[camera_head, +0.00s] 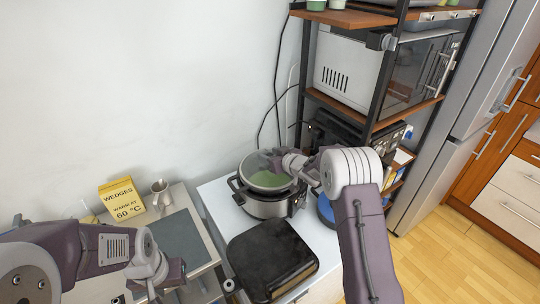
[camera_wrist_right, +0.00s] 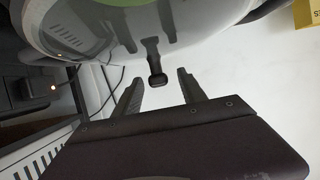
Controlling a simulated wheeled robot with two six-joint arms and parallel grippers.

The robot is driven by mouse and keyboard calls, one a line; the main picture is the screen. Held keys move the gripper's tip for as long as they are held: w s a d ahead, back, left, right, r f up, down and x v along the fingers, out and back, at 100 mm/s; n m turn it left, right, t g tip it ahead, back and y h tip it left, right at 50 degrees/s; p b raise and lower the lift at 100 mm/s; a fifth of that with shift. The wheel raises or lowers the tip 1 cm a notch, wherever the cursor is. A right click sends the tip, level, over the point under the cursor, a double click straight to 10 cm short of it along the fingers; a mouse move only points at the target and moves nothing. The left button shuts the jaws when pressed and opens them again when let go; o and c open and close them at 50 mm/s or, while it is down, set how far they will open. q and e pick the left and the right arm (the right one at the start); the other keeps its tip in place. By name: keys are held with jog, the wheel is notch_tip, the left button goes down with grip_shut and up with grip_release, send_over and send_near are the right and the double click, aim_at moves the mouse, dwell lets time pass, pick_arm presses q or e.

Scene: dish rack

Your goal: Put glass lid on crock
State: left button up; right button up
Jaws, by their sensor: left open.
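The crock (camera_head: 266,208) is a silver slow cooker with black handles and green contents, on the white counter. The clear glass lid (camera_head: 256,161) is at the crock's opening; I cannot tell if it sits level on the rim. In the right wrist view the lid's shiny surface fills the top, with its dark knob (camera_wrist_right: 155,77) pointing at my right gripper (camera_wrist_right: 158,86). My right gripper's fingers are apart on either side of the knob, not visibly touching it. In the head view my right gripper (camera_head: 281,160) is above the crock. My left gripper (camera_head: 168,275) is open and empty, low at the left.
A black appliance (camera_head: 270,256) stands in front of the crock. A yellow wedges box (camera_head: 122,200) and a metal pitcher (camera_head: 161,192) are at the left. A shelf rack with a microwave (camera_head: 350,68) stands behind at the right. A wall closes off the back.

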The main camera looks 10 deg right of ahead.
jog(key=shift+f, duration=0.1)
jog(key=shift+s+d, duration=0.1)
jog(key=shift+s, duration=0.05)
jog(key=b+v, duration=0.1)
jog(key=v, duration=0.8)
jog(key=shift+b, duration=0.35)
